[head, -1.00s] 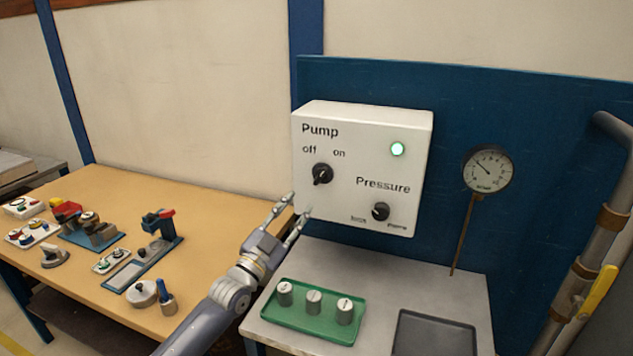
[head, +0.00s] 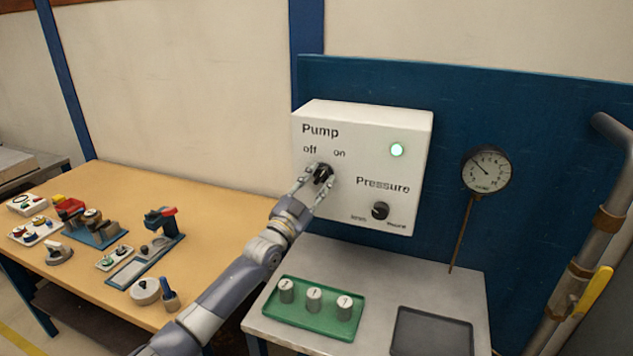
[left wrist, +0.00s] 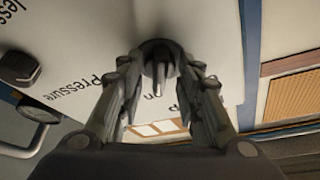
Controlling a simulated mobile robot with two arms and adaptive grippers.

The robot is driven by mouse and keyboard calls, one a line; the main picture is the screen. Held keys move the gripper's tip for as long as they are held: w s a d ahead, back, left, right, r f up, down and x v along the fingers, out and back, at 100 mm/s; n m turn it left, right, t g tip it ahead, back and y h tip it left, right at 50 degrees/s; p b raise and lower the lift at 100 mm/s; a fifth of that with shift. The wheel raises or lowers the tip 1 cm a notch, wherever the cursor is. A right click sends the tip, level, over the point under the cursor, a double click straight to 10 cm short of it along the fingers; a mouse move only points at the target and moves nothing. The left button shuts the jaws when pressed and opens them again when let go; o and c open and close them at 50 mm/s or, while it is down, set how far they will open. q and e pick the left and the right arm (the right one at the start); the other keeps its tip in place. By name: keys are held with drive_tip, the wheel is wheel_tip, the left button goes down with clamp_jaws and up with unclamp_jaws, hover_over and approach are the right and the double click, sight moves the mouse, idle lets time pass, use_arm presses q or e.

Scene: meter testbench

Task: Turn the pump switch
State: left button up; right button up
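The pump switch (head: 322,172) is a black rotary knob on the white control box (head: 361,142), below the "off" and "on" labels. My left gripper (head: 317,175) is at the switch, with one finger on each side of it. In the left wrist view the knob (left wrist: 158,58) lies between the fingertips (left wrist: 157,68), with a gap visible beside it, so the gripper is open around it. The fingers partly hide the knob in the head view, so its pointing direction is hard to read. My right gripper is not in view.
A green indicator light (head: 397,150) is lit. The pressure knob (head: 380,211) sits lower right on the box. A gauge (head: 487,170) is mounted at right. Below are a green tray (head: 330,330) with metal cylinders and a dark tray (head: 432,335). The wooden table (head: 205,215) holds several parts.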

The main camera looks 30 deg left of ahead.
use_arm(q)
clamp_jaws()
drive_tip(key=shift+n, duration=0.3)
drive_tip(key=n+y, duration=0.2)
drive_tip(key=n, duration=0.1)
drive_tip(key=shift+d+p, duration=0.15)
drive_tip(key=shift+p, duration=0.15)
drive_tip(key=n+y+p, duration=0.1)
drive_tip(key=n+y, duration=0.1)
drive_tip(key=n, duration=0.2)
drive_tip(key=shift+d, duration=0.1)
drive_tip(key=n+y+p, duration=0.1)
drive_tip(key=n+y, duration=0.1)
drive_tip(key=n, duration=0.2)
drive_tip(key=shift+d, duration=0.1)
drive_tip(key=shift+n+g+y+p, duration=0.5)
drive_tip(key=shift+n+y, duration=0.1)
drive_tip(key=shift+n, duration=0.8)
drive_tip(key=shift+n+g+y+p, duration=0.5)
drive_tip(key=shift+n+y, duration=0.1)
drive_tip(key=shift+n, duration=1.1)
unclamp_jaws()
